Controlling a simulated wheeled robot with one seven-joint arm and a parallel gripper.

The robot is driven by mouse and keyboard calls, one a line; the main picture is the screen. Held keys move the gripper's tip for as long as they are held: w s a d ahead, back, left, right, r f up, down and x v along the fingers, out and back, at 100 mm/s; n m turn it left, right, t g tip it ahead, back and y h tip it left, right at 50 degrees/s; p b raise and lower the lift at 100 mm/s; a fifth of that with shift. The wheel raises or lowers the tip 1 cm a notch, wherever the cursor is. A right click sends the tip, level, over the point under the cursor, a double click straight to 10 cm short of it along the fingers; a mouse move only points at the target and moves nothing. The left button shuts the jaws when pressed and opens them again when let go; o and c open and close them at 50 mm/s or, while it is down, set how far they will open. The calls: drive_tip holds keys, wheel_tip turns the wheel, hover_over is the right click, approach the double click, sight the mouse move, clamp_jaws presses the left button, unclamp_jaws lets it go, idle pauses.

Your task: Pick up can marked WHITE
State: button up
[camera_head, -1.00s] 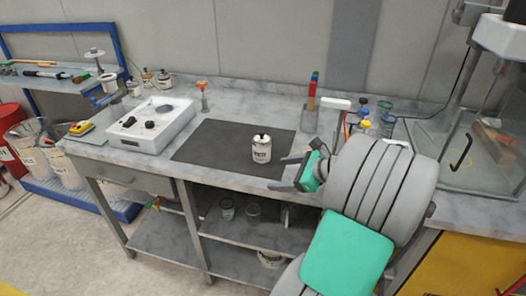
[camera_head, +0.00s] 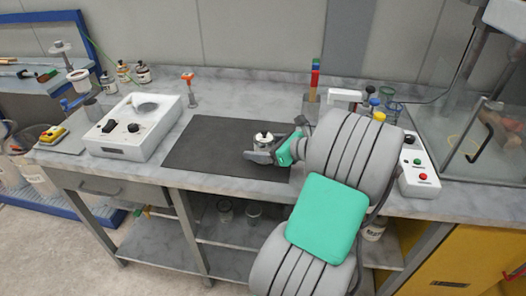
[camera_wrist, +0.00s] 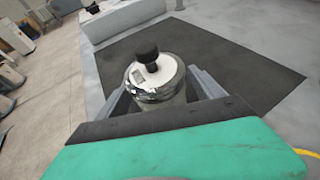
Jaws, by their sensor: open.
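A small can (camera_head: 263,140) with a white top and a black knob cap stands upright on the dark mat (camera_head: 205,150) on the bench. My gripper (camera_head: 262,157) is around the can from the right and front, with its jaws open. In the wrist view the can (camera_wrist: 155,78) sits between the two fingers, with the gripper (camera_wrist: 158,95) on both sides of it. Any touch between fingers and can cannot be made out. The can's label is mostly hidden by the fingers, so its marking cannot be read.
A white device with knobs (camera_head: 133,128) stands left of the mat. Several other cans (camera_head: 124,72) stand at the back left. A holder with coloured handles (camera_head: 313,95), coloured bottles (camera_head: 378,112) and a control box (camera_head: 418,165) are at the right. The mat's left part is clear.

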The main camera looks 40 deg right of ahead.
drive_tip(key=shift+x, duration=0.85)
drive_tip(key=c, duration=1.7)
